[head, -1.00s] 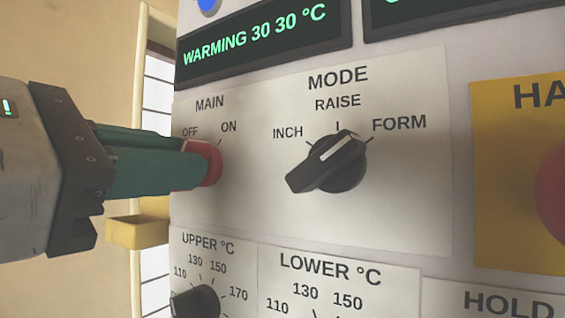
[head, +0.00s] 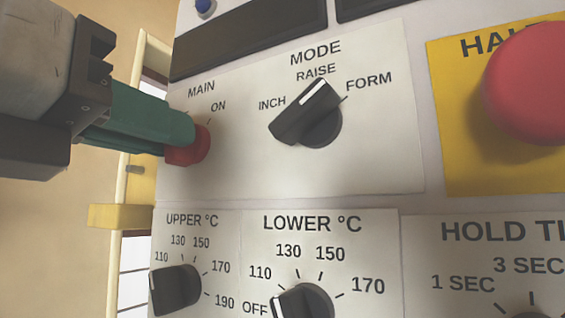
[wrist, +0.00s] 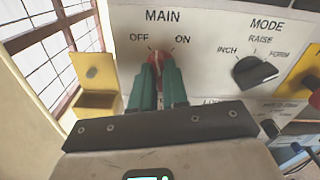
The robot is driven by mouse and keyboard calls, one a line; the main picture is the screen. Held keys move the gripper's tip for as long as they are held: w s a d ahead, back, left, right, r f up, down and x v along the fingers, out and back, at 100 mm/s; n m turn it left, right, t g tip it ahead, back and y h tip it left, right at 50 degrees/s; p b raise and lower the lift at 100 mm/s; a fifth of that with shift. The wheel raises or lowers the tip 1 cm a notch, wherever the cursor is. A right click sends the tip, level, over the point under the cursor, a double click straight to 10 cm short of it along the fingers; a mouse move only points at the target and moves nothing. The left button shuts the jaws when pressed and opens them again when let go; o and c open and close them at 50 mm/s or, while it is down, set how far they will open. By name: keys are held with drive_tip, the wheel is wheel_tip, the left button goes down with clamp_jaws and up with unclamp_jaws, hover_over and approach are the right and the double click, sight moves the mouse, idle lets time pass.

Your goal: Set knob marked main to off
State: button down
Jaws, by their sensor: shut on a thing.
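The red MAIN knob (head: 188,146) is on the left of the light control panel, under the labels MAIN and ON. My gripper (head: 180,135) has its green fingers closed around it from the left. In the wrist view the red knob (wrist: 158,58) shows between the two fingertips (wrist: 160,75), below the words OFF and ON. The fingers hide most of the knob, and I cannot clearly read its pointer. In the head view the word OFF is hidden behind my fingers. The display (head: 250,36) above is dark.
The black MODE knob (head: 308,115) is to the right, its white mark towards RAISE. The big red button (head: 540,85) on yellow is further right. The UPPER knob (head: 176,290) and LOWER knob (head: 302,302) are below. A yellow box (head: 120,216) sticks out at left.

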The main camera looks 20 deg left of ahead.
drive_tip(key=shift+n+b, duration=1.05)
drive_tip(key=shift+n, duration=1.05)
drive_tip(key=shift+a+r, duration=0.1)
drive_tip(key=c, duration=1.1)
unclamp_jaws()
drive_tip(key=shift+c, duration=0.2)
drive_tip(key=s+b, duration=0.2)
drive_tip(key=s, duration=0.8)
drive_tip(key=shift+s+a+b, duration=0.3)
drive_tip(key=shift+s+a, duration=0.1)
